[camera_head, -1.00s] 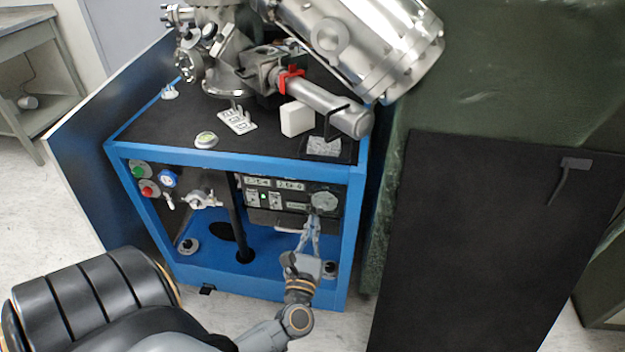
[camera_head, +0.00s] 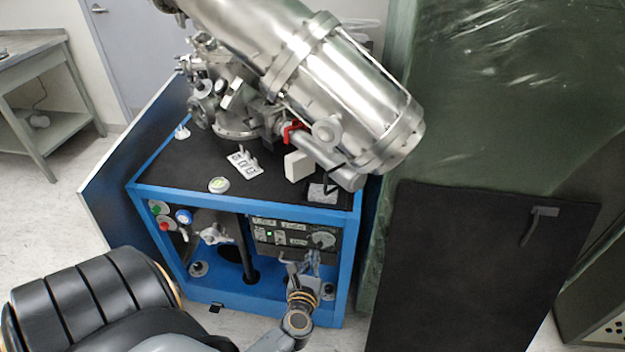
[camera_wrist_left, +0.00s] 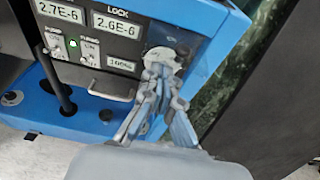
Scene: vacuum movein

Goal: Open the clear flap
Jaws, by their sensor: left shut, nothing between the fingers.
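The control panel (camera_head: 287,236) is set in the front of the blue cabinet. It carries displays, small switches, a green light and a pale round part (camera_head: 322,240) at its right. My left gripper (camera_head: 313,257) is shut and empty, just in front of the panel's right end. In the left wrist view its fingertips (camera_wrist_left: 163,76) overlap the lower part of the pale round part (camera_wrist_left: 163,57); I cannot tell whether they touch. The displays read 2.7E-6, 2.6E-6 and 100%. I cannot clearly make out a clear flap on the panel. My right gripper is not in view.
A large steel vacuum chamber (camera_head: 345,95) stands on the cabinet (camera_head: 245,201). A black upright board (camera_head: 470,270) stands close to the right. A thin handle bar (camera_wrist_left: 110,94) sticks out below the switches. Open floor (camera_head: 60,225) lies to the left.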

